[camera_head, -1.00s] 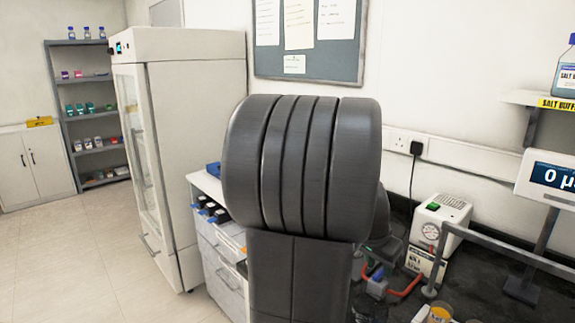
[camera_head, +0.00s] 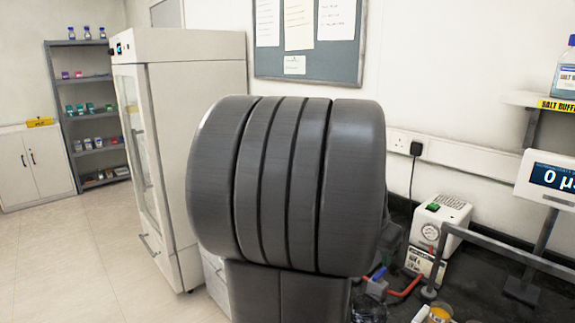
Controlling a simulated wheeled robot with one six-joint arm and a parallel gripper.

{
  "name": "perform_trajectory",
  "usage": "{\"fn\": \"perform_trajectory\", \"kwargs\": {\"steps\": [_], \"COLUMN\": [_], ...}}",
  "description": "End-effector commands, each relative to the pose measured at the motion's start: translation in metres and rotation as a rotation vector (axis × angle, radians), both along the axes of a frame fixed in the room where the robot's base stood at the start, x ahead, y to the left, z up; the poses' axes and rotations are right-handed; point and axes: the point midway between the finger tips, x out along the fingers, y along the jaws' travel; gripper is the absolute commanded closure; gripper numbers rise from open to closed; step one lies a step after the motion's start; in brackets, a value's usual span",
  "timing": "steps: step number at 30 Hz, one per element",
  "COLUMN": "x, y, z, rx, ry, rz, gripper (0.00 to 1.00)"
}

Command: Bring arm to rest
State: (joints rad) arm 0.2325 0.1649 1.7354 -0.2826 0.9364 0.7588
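My own arm (camera_head: 290,185) shows as large dark grey ribbed links in the middle of the head view, close to the camera. Its lower link runs down to the bottom edge. My gripper is not in view, so I cannot see whether it holds anything. The arm hides much of the bench and the drawer unit behind it.
A tall white fridge (camera_head: 205,150) stands left of my arm, with open floor (camera_head: 75,260) further left. At right, a dark bench holds a white pump (camera_head: 440,222), a grey rail (camera_head: 510,258) and a display (camera_head: 550,180). A shelf (camera_head: 535,99) bears a bottle (camera_head: 565,72).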

Motion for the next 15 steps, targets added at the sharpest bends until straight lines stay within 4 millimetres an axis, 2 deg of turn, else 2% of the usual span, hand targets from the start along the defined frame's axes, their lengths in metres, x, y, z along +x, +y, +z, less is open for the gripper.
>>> {"fn": "perform_trajectory", "kwargs": {"steps": [1, 9, 15], "x": [0.002, 0.015, 0.014], "y": [-0.003, -0.018, -0.019], "z": [-0.012, -0.061, -0.055], "rx": [0.002, 0.002, 0.002], "ry": [0.005, 0.006, 0.002], "rz": [-0.001, 0.0, 0.114], "gripper": [0.67, 0.67, 0.67]}}
